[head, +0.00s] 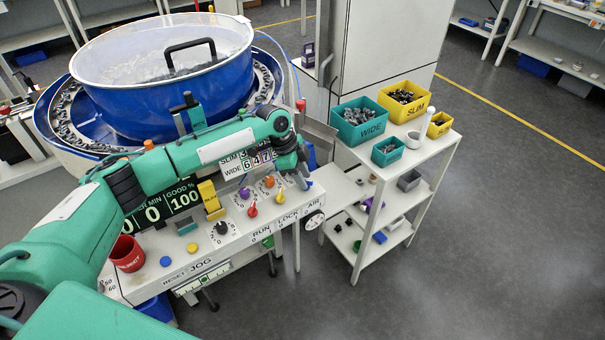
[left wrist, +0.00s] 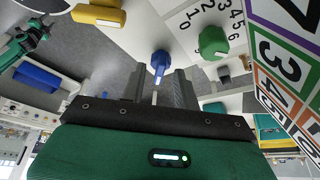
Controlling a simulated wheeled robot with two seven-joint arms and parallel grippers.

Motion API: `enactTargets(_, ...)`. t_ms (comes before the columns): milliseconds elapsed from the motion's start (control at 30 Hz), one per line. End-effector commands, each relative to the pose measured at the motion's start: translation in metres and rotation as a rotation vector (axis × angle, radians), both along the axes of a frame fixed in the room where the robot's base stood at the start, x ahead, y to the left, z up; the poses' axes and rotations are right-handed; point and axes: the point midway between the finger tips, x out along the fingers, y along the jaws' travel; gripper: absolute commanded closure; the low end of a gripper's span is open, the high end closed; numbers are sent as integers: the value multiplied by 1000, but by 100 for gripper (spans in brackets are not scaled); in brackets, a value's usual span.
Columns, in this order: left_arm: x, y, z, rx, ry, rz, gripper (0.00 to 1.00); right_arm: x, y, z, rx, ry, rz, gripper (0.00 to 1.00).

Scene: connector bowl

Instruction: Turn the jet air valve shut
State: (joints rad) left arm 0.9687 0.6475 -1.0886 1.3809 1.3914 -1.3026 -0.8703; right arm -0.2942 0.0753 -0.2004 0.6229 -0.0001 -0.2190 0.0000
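The console carries RUN, LOCK and AIR labels along its front edge. The red lever (head: 253,210) is by RUN and the yellow lever (head: 280,196) by LOCK. The lever by AIR is hidden behind my left gripper (head: 302,178) in the head view. In the left wrist view a blue lever (left wrist: 160,62) shows at the fingertips of my left gripper (left wrist: 162,85). Its narrow handle points down the picture between the fingers. The fingers stand apart with a small gap around the handle; I see no clear contact.
A green knob (left wrist: 213,41) with a numbered dial and a yellow handle (left wrist: 98,14) flank the blue lever. A blue bowl feeder (head: 160,85) stands behind the console. A white shelf cart (head: 410,160) with teal and yellow bins stands right. Floor at the lower right is clear.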

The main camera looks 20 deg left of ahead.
Motion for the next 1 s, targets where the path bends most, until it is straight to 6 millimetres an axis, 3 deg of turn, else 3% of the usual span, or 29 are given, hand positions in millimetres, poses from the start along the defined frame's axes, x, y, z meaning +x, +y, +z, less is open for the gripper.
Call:
enactTargets(200, 0, 0, 0, 0, 0, 0, 69, -11, -4, -1, -4, 14, 2, 54)
enactTargets(367, 0, 0, 0, 0, 0, 0, 99, -11, -6, -1, -8, 15, 2, 54)
enactTargets(400, 0, 0, 0, 0, 0, 0, 100, -11, -7, -1, -8, 15, 2, 54)
enactTargets(733, 0, 0, 2, 0, 1, 26, 100, -8, -7, 5, -8, 11, 2, 54)
enactTargets(1000, -2, 0, 5, 0, 1, 168, 100, -7, -6, 29, -7, 10, 1, 54)
